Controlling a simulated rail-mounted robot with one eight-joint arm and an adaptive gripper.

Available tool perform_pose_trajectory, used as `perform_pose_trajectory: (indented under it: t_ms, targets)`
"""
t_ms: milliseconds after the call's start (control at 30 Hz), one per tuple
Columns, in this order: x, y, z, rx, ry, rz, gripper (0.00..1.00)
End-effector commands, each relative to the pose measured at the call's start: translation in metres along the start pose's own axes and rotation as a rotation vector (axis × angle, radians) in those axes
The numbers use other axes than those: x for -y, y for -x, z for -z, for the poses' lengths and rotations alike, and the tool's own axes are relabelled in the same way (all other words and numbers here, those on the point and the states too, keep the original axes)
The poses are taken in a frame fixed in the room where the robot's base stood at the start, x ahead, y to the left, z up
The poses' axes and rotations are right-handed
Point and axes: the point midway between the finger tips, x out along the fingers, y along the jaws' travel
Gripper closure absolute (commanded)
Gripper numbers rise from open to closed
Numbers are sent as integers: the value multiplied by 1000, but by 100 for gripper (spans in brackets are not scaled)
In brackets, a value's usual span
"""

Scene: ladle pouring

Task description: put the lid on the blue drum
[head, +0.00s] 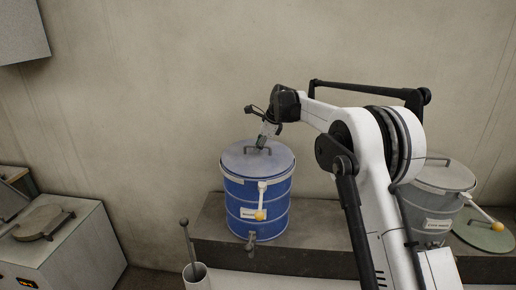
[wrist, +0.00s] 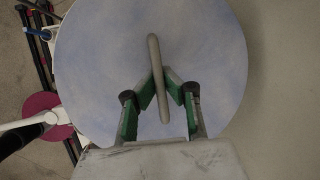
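The blue drum (head: 240,208) stands on a low ledge, with a white label, a yellow-tipped lever and a tap on its front. The round grey lid (head: 239,162) lies over its top, looking about level and centred. Whether it is fully seated I cannot tell. In the wrist view the lid (wrist: 95,70) fills most of the picture and hides the drum. Its bar handle (wrist: 154,50) runs between the fingers of my gripper (wrist: 159,74). The fingertips close in on both sides of the bar and appear to touch it. In the head view my gripper (head: 262,142) is at the handle from above.
A grey drum (head: 425,208) with its own handled lid stands at the right, partly behind my arm, beside a green disc (head: 487,236). A white cabinet (head: 75,255) with a round plate stands at left. An upright tube (head: 196,274) holding a rod stands in front.

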Motion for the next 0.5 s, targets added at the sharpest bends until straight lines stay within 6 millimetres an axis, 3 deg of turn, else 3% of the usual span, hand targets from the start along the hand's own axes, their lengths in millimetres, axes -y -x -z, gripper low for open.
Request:
perform_pose_trajectory:
  t_ms: [500]
  targets:
    - [-1,-6,2,0,0,0,100]
